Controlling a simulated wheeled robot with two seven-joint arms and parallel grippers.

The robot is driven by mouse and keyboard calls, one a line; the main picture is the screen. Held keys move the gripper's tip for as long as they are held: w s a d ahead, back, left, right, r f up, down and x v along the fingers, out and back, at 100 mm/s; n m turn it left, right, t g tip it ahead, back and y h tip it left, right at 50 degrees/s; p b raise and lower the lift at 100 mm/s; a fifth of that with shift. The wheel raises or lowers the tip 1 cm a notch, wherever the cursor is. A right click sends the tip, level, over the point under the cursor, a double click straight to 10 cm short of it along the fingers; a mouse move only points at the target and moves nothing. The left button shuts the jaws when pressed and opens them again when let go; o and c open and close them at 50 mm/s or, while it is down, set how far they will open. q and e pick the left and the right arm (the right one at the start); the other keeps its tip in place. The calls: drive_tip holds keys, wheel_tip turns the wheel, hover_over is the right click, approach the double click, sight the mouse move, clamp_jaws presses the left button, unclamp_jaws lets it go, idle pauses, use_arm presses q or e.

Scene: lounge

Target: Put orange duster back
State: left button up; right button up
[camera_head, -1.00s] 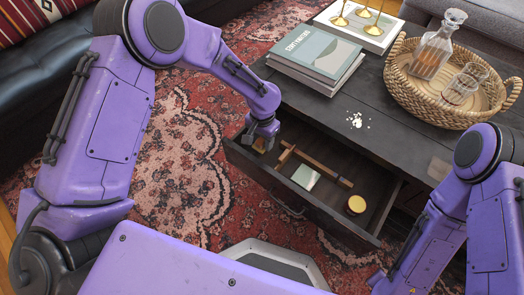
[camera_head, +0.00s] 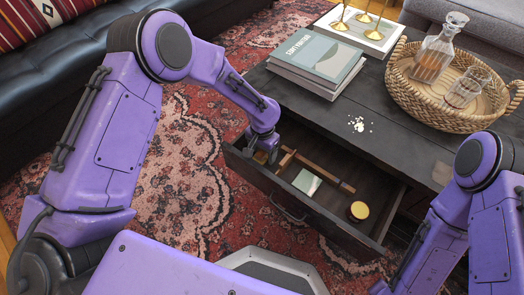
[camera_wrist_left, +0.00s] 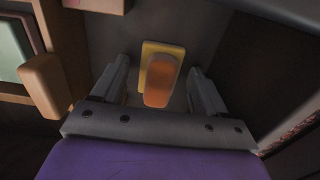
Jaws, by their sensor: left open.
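The orange duster (camera_wrist_left: 161,78) lies in the open drawer, seen between the fingers in the left wrist view; it has an orange upper part on a yellow base. In the head view a small part of it (camera_head: 261,157) shows beside the gripper at the drawer's left end. My left gripper (camera_head: 262,150) is inside the drawer (camera_head: 318,222), pointing down. In the left wrist view its fingers (camera_wrist_left: 157,90) are open, one on each side of the duster, with gaps visible. My right gripper is not in view; only my right arm shows.
The drawer also holds a wooden divider (camera_head: 318,171), a pale green flat item (camera_head: 307,182) and a round yellow-lidded tin (camera_head: 358,211). On the dark table (camera_head: 305,110) are white crumbs (camera_head: 360,125), stacked books (camera_head: 316,62) and a wicker tray (camera_head: 440,108) with a decanter and glasses.

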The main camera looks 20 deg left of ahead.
use_arm(q)
wheel_tip(320, 180, up, 12)
drive_tip(key=p, duration=0.5)
